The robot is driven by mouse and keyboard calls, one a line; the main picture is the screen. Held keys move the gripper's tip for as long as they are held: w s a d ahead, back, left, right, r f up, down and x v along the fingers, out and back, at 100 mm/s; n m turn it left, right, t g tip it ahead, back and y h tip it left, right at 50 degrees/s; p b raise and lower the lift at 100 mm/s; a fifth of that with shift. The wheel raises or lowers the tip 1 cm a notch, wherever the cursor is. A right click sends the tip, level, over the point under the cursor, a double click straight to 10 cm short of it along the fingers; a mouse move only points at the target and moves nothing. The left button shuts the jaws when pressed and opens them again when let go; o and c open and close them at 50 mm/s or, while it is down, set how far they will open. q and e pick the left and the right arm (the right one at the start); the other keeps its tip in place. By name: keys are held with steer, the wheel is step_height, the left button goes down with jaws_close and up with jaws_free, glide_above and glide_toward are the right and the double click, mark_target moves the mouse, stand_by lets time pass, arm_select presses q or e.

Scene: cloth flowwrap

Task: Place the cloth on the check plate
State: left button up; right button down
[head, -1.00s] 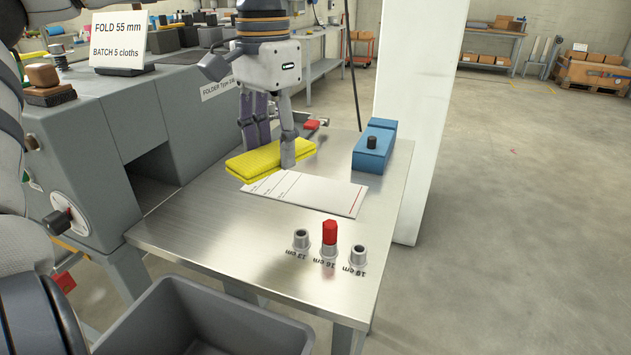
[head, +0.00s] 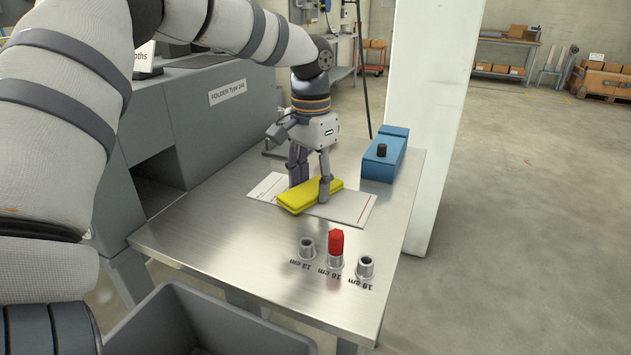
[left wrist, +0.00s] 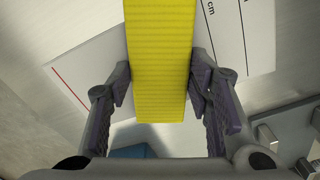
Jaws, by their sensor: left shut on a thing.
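The folded yellow cloth (head: 300,196) is over the white check plate (head: 348,207), near its middle. It also shows in the left wrist view (left wrist: 160,62), running between my fingers. My left gripper (head: 309,190) is shut on the cloth, with one finger on each long side. In the left wrist view the check plate (left wrist: 85,75) shows on both sides of the cloth, with a red line at left and black lines at right. I cannot tell whether the cloth touches the plate. My right gripper is not in view.
A red peg (head: 336,242) stands in the middle one of three sockets at the front of the steel table (head: 225,235). A blue box (head: 384,155) stands at the back right. The grey folder machine (head: 215,120) is at left, a grey bin (head: 190,320) at front.

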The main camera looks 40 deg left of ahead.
mark_target(312, 188)
arm_select(q)
steer(key=shift+r, duration=0.15)
steer(key=shift+c, duration=0.2)
steer(key=o, duration=0.8)
steer(key=shift+f, duration=0.2)
steer(key=shift+c, duration=0.2)
steer(key=shift+r, duration=0.1)
step_height(312, 188, up, 12)
steer(key=shift+r, duration=0.1)
